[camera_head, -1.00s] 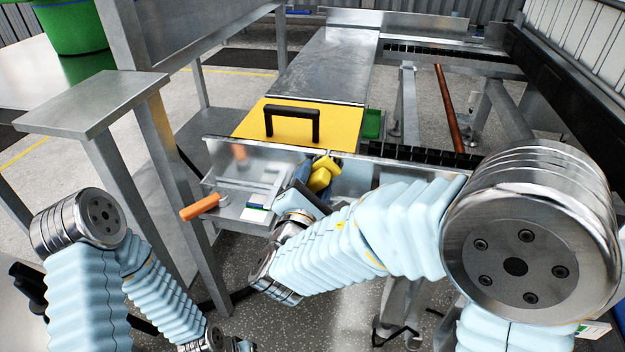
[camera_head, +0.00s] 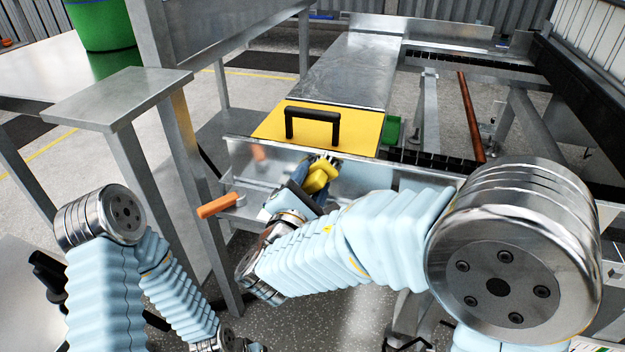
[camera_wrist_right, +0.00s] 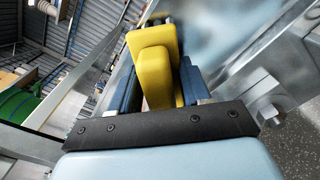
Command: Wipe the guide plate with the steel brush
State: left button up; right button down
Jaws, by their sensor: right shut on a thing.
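My right gripper (camera_head: 316,184) is shut on a yellow block-like handle, which I take as the steel brush (camera_head: 319,177). In the right wrist view, the brush (camera_wrist_right: 155,70) sits between the two blue fingers. Pale bristles show at its far end in the head view. The brush is in front of an upright shiny steel plate (camera_head: 362,178), probably the guide plate, below the yellow cover. I cannot tell whether the bristles touch it. My left arm is folded at the lower left; its gripper is outside the frame.
The yellow cover (camera_head: 345,132) with a black handle (camera_head: 312,113) lies behind the upright plate. A steel post (camera_head: 190,185) stands left of that. A copper-coloured bar (camera_head: 471,118) is at the right.

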jog(key=shift+b+v, duration=0.5)
jog(key=shift+v, duration=2.65)
